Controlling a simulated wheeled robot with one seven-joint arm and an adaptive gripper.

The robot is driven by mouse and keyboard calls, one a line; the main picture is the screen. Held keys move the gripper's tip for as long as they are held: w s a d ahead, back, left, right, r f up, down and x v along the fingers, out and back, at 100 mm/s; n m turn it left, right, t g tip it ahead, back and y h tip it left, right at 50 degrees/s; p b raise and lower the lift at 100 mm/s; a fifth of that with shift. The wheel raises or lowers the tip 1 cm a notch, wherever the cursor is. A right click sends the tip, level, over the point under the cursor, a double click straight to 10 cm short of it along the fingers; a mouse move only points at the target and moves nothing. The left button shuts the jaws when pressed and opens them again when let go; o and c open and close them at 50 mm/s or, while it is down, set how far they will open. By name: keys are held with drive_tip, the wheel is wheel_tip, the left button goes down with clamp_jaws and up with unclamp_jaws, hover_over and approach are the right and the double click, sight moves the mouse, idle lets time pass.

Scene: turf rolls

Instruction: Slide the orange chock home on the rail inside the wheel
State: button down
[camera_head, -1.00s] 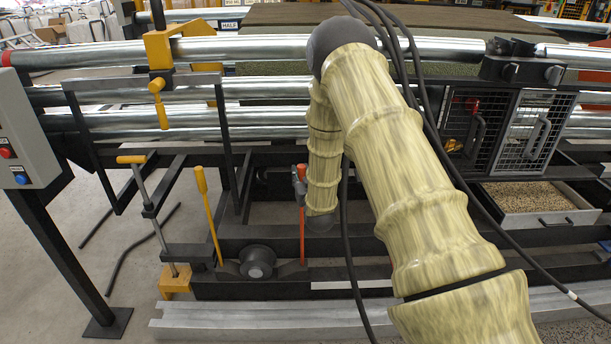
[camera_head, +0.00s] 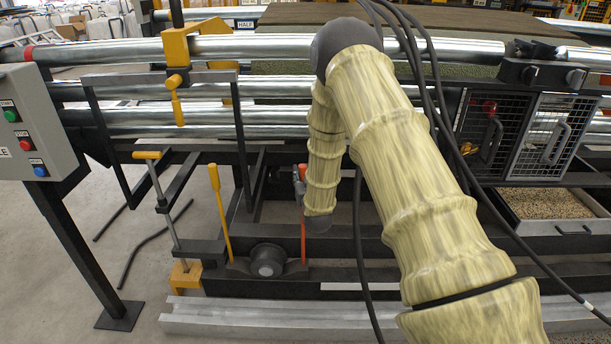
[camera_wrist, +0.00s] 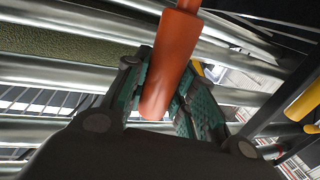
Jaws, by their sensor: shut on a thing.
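The orange chock (camera_head: 303,240) shows as an upright orange handle close to the right of the dark wheel (camera_head: 267,260) on the low black rail (camera_head: 350,286). Its foot is hard to make out beside the wheel. My gripper (camera_head: 300,187) is shut on the upper part of this handle, partly hidden by my arm. In the wrist view the orange handle (camera_wrist: 172,60) lies between the green-padded fingers of my gripper (camera_wrist: 165,95). A yellow handle (camera_head: 220,215) leans upright on the wheel's left side.
A yellow clamp (camera_head: 178,50) hangs on the steel tubes (camera_head: 110,52). A yellow-ended screw post (camera_head: 163,205) stands left of the wheel. A grey control box (camera_head: 35,125) is at the far left, a mesh cage (camera_head: 540,135) and gravel tray (camera_head: 550,205) at the right.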

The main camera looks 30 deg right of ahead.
drive_tip(key=shift+r, duration=0.15)
drive_tip(key=c, duration=1.1)
unclamp_jaws()
drive_tip(key=shift+f, duration=0.2)
drive_tip(key=v, duration=1.2)
drive_tip(key=shift+r, duration=0.1)
